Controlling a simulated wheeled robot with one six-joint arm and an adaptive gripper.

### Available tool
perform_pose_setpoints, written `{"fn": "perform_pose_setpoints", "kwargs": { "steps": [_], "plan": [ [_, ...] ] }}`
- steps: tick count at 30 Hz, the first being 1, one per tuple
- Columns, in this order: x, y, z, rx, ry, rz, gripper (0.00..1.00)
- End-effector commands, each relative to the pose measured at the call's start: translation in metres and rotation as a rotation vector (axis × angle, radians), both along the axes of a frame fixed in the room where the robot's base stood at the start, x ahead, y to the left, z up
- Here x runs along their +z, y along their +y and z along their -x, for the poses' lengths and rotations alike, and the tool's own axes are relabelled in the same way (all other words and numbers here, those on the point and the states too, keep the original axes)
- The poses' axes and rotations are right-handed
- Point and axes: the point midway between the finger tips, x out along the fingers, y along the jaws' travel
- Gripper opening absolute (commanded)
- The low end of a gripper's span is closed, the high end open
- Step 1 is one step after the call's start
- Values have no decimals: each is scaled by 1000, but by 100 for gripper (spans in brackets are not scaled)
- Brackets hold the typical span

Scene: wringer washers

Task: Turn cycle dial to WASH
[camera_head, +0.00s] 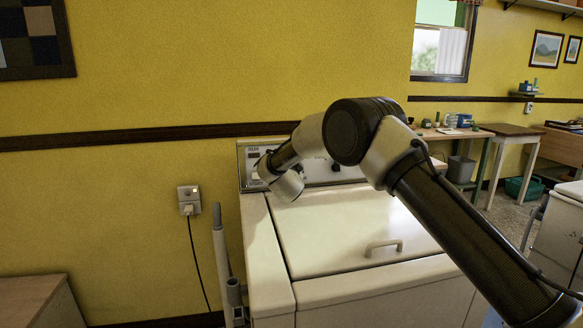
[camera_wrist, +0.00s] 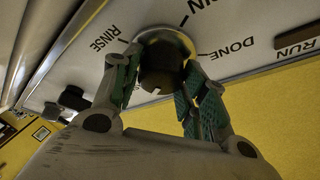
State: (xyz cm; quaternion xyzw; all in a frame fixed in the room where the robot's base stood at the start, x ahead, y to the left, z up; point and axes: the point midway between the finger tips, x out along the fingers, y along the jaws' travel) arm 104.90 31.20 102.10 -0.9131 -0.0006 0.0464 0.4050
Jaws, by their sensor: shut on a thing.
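The cycle dial (camera_wrist: 160,72) is a dark round knob on a pale metal base, set in the washer's light panel (camera_wrist: 240,30). RINSE shows to its left, DONE to its right, and a partly cut label ending in N above. A WASH label is not in view. A small pale mark sits on the knob's near edge; I cannot tell which label the dial points to. My gripper (camera_wrist: 163,88) has its green-padded fingers shut on the knob, one on each side. In the head view, my arm hides the dial and fingers at the washer's back console (camera_head: 348,168).
The white washer (camera_head: 335,225) has a closed lid with a handle (camera_head: 383,247). An outlet with a cord (camera_head: 188,195) is on the yellow wall at left. Grey pipes (camera_head: 222,250) stand beside the washer. Two dark knobs (camera_wrist: 73,98) show at left in the wrist view.

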Motion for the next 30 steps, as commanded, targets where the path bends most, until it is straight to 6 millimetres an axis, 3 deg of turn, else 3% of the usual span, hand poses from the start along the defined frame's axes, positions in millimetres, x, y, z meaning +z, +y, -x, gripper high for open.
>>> {"fn": "perform_pose_setpoints", "kwargs": {
  "steps": [2, 3, 6, 15, 19, 30],
  "plan": [
    [1, 0, 0, 1, -1, 0, 19],
    [1, 1, 0, 1, -1, 0, 46],
    [1, 0, 0, 1, -1, 0, 64],
    [0, 0, 0, 1, -1, 1, 64],
    [1, 1, 9, 2, 1, 1, 64],
    [8, -2, 86, 4, 0, 2, 64]
  ]
}}
